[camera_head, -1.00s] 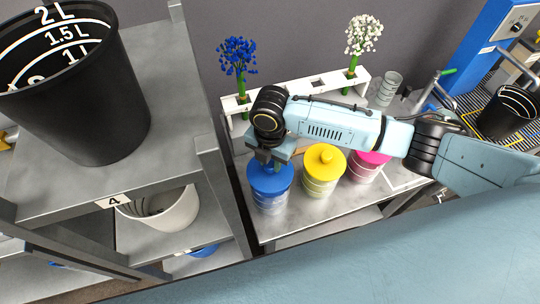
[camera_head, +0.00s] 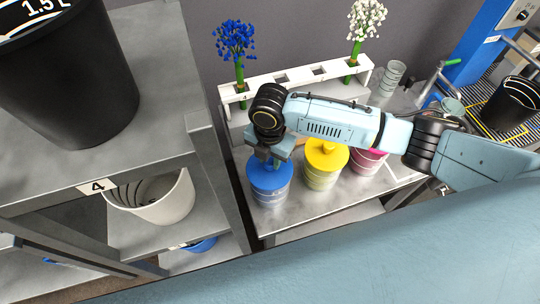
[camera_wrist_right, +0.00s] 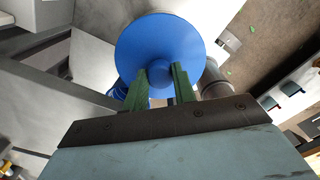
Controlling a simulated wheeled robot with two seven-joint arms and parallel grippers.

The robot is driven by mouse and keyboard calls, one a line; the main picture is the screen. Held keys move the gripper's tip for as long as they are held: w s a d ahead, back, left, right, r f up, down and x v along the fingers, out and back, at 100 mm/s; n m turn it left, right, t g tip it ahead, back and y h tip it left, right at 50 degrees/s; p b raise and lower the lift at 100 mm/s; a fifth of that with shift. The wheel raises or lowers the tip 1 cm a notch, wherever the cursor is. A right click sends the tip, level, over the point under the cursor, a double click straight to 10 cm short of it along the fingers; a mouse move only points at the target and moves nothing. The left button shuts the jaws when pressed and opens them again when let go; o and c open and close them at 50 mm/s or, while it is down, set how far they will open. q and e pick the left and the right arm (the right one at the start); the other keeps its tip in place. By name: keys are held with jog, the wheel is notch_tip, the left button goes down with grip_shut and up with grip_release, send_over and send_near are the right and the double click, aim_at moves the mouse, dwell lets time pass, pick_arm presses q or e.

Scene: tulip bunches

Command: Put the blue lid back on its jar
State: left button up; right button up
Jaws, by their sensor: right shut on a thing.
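My right gripper (camera_head: 268,155) is shut on the knob of the blue lid (camera_head: 268,175). The lid is roughly level, right over its clear jar (camera_head: 270,201) at the left end of the low table. Only the lower part of the jar shows below the lid; I cannot tell whether the lid rests fully on it. In the right wrist view the lid (camera_wrist_right: 160,38) is a wide blue disc, its knob between the green fingers of my right gripper (camera_wrist_right: 160,82). The disc hides what lies straight behind it. My left gripper is out of view.
A yellow-lidded jar (camera_head: 325,162) stands right of the blue one, then a pink-lidded jar (camera_head: 366,162), partly behind my arm. A white rack (camera_head: 300,80) with blue and white flowers stands behind. A shelf (camera_head: 150,140) with a black bucket (camera_head: 70,95) stands close on the left.

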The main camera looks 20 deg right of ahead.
jog(key=o, duration=1.1)
jog(key=shift+c, duration=0.2)
notch_tip(320, 180, up, 13)
jog(key=shift+r, duration=0.2)
notch_tip(320, 180, up, 6)
jog(key=p, duration=0.7)
